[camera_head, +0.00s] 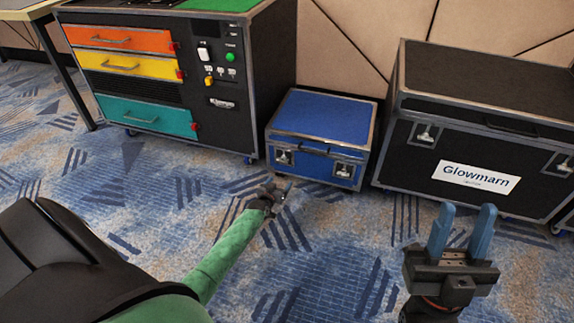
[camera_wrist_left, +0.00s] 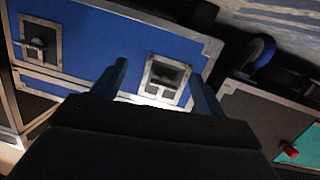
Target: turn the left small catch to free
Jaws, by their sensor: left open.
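The blue case (camera_head: 322,118) stands on the carpet with two small metal catches on its front. The left small catch (camera_head: 285,157) is near its left edge; in the left wrist view, which is turned over, this catch (camera_wrist_left: 163,80) shows between my finger tips. The right small catch (camera_head: 344,170) also shows in that view (camera_wrist_left: 37,45). My left gripper (camera_head: 284,190) is open in front of the case, apart from the catch in the head view. Its fingers (camera_wrist_left: 158,72) straddle the catch in the wrist view. My right gripper (camera_head: 462,230) is open and empty at the lower right.
A drawer cabinet (camera_head: 150,85) with orange, yellow and teal drawers stands left of the blue case. A large black case labelled Glowmarn (camera_head: 480,180) stands to the right. A table (camera_head: 25,10) is at the far left. The carpet (camera_head: 330,240) in front is clear.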

